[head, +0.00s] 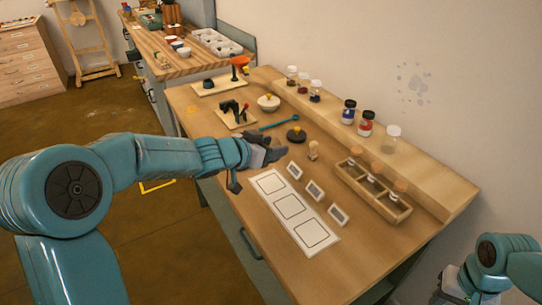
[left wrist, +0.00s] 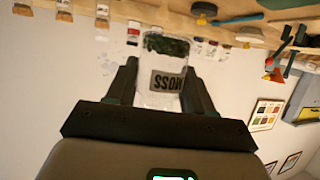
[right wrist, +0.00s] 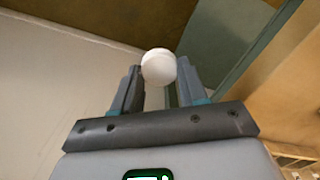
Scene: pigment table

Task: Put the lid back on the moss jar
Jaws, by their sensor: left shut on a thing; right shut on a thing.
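The moss jar (left wrist: 166,70) is clear, with dark green filling and a label reading MOSS that appears upside down in the left wrist view. It sits between the fingers of my left gripper (left wrist: 160,88), which is shut on it. In the head view my left gripper (head: 272,154) is above the table's left part; the jar cannot be made out there. My right gripper (right wrist: 160,88) is shut on a round white lid (right wrist: 158,66). In the head view the right arm is low at the right corner, beyond the table; its lid does not show. Jar and lid are apart.
The wooden table (head: 380,262) holds a white sheet with squares (head: 318,238), small framed cards (head: 314,190), and a wooden rack (head: 396,214) with corked vials. Lidded pigment jars (head: 365,123) stand on the back ledge. A black round piece (head: 296,135) lies near my left gripper.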

